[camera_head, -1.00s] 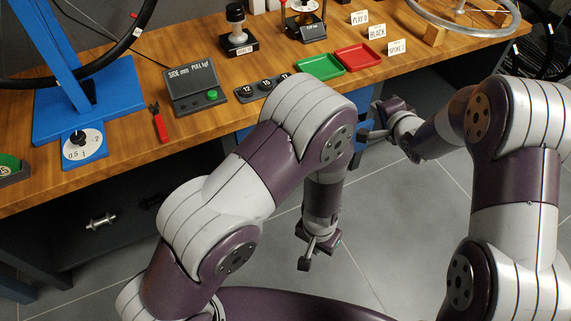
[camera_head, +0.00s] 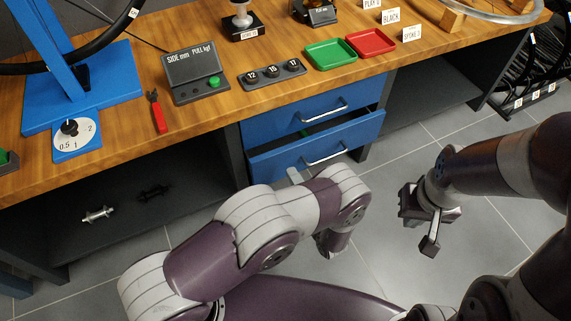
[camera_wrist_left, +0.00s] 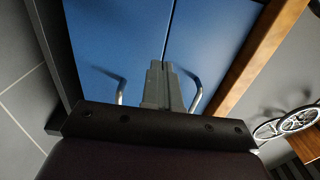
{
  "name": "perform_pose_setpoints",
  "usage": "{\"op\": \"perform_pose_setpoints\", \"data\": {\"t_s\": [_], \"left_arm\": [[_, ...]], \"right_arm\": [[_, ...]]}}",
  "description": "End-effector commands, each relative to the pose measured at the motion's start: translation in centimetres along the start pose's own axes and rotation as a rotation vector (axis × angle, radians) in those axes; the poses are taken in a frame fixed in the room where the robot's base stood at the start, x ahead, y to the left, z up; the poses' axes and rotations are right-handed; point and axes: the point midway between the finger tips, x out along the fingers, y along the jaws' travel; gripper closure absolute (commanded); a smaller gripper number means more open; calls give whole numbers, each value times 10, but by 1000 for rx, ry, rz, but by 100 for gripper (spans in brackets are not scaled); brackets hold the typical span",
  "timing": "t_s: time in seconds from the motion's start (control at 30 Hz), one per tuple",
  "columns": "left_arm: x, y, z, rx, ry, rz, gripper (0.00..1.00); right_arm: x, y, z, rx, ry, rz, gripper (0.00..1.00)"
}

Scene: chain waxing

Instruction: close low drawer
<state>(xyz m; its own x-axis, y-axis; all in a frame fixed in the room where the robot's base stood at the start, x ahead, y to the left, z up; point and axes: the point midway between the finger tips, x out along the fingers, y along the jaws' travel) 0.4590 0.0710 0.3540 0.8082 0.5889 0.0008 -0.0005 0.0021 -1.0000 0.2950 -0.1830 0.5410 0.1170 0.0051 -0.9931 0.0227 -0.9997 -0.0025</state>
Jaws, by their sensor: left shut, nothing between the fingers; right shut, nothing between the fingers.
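The low drawer (camera_head: 315,146) is the lower of two blue drawers under the bench. In the head view it stands a little out, with a dark gap above its front. Its silver handle (camera_head: 326,155) faces me. The top drawer (camera_head: 310,110) looks closed. My left gripper (camera_head: 294,175) is mostly hidden behind my left arm, its tip showing by the low drawer's lower edge. In the left wrist view its fingers (camera_wrist_left: 166,84) are shut and empty before the blue fronts, between two handles; contact cannot be told. My right gripper (camera_head: 432,228) is shut and empty, away from the drawers.
The wooden benchtop (camera_head: 215,115) carries a green tray (camera_head: 330,55), a red tray (camera_head: 371,43) and a gauge box (camera_head: 197,75). Open shelf bays flank the drawers. Grey floor (camera_head: 385,185) lies clear between the drawers and my right gripper.

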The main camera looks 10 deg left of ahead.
Motion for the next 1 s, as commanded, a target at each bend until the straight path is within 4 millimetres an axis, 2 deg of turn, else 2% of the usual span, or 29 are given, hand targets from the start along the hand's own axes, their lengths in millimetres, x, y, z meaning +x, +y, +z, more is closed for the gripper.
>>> {"op": "perform_pose_setpoints", "data": {"t_s": [0.1, 0.3, 0.77, 1.0], "left_arm": [[24, 4, 1, -2, -4, 0, 100], [49, 2, 0, -2, 0, 1, 100], [56, 0, -1, -2, 1, 1, 100], [81, 0, 0, -3, -1, 1, 100]], "right_arm": [[13, 0, 2, 0, 0, 0, 100], [24, 0, 3, 1, 0, 0, 100], [24, 0, 2, 1, 1, 0, 100], [23, 0, 2, 1, 1, 0, 100]]}}
